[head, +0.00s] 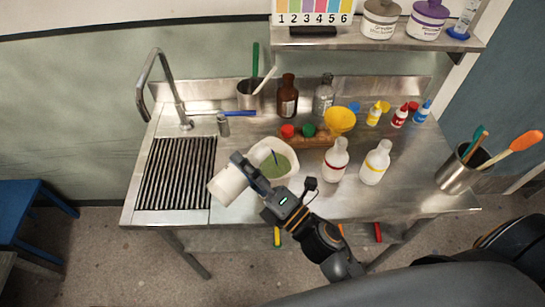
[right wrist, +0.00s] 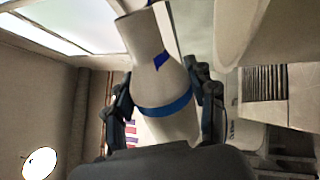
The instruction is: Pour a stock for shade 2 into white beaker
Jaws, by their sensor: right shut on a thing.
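My right gripper (head: 246,172) is shut on a white bottle (head: 228,184) beside the white beaker (head: 256,152). In the right wrist view the bottle (right wrist: 152,80) shows a blue band and a narrowing neck between the fingers (right wrist: 165,105). In the head view the bottle is tilted, its broad end to the lower left; its mouth is hidden. The beaker stands open with green content inside. A thin dark blue streak shows over the green; I cannot tell whether it is liquid. My left gripper is not in view.
A red-banded bottle (head: 336,160) and a yellow-banded bottle (head: 375,163) stand right of the beaker. A yellow funnel (head: 340,120), brown bottle (head: 287,96) and small bottles are behind. A numbered colour card (head: 313,12) stands on the shelf (head: 350,44). The sink grate (head: 177,172) is left.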

